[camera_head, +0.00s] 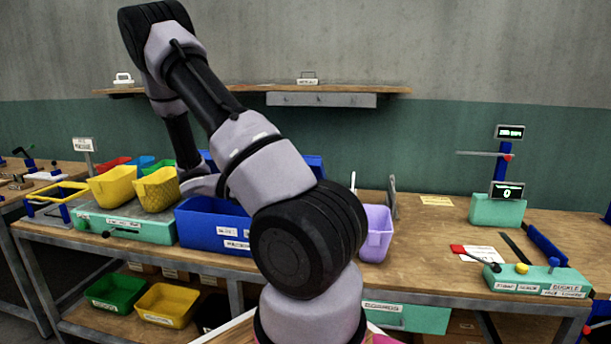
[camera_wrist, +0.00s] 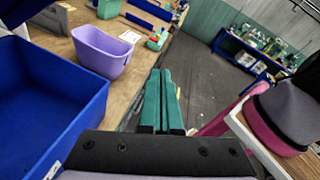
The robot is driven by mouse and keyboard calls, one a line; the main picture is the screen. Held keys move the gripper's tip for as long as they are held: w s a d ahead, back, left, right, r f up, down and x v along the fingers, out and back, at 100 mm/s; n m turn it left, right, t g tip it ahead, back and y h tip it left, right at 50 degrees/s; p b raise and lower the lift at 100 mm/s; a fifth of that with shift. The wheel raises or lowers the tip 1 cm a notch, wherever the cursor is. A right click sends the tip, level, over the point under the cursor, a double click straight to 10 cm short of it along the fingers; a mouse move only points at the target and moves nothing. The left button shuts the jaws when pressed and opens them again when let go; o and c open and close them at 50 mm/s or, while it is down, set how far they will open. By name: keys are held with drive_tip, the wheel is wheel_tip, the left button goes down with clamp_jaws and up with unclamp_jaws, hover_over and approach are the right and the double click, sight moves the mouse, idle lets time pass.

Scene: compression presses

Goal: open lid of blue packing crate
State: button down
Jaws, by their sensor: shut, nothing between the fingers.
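The blue packing crate (camera_head: 208,228) stands on the workbench behind my arm, with white labels on its front. In the wrist view the crate (camera_wrist: 40,95) fills the left side, its top open and its inside bare where it shows. A blue panel (camera_head: 316,166) stands up behind the crate, partly hidden by my arm; it looks like the raised lid. My gripper (camera_wrist: 161,72) has its teal fingers together, with nothing between them. It is to the right of the crate in the wrist view, apart from it. The fingers are hidden in the head view.
A lilac bin (camera_head: 376,235) stands right of the crate. Yellow bins (camera_head: 113,187) rest on a green-grey unit (camera_head: 150,228) to the left. A lever box (camera_head: 535,280) and a display stand (camera_head: 497,210) are at the right. Some bench top between is clear.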

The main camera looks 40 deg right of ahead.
drive_tip(key=w+d+f+n+t+h, duration=0.35)
drive_tip(key=w+f+n+h, duration=0.25)
drive_tip(key=n+h, duration=0.5)
drive_tip(key=g, duration=0.1)
approach(319, 166)
drive_tip(key=s+d, duration=0.2)
drive_tip(key=d, duration=0.1)
drive_tip(key=shift+w+d+r, duration=0.15)
drive_tip(key=shift+w+r, duration=0.05)
drive_tip(key=shift+r, duration=0.3)
drive_tip(key=shift+w+d+r, duration=0.15)
drive_tip(key=shift+d+r, duration=0.05)
drive_tip(key=shift+r, duration=0.3)
drive_tip(key=shift+w+d+r, duration=0.25)
drive_tip(key=shift+d+r, duration=0.1)
drive_tip(key=shift+r, duration=0.1)
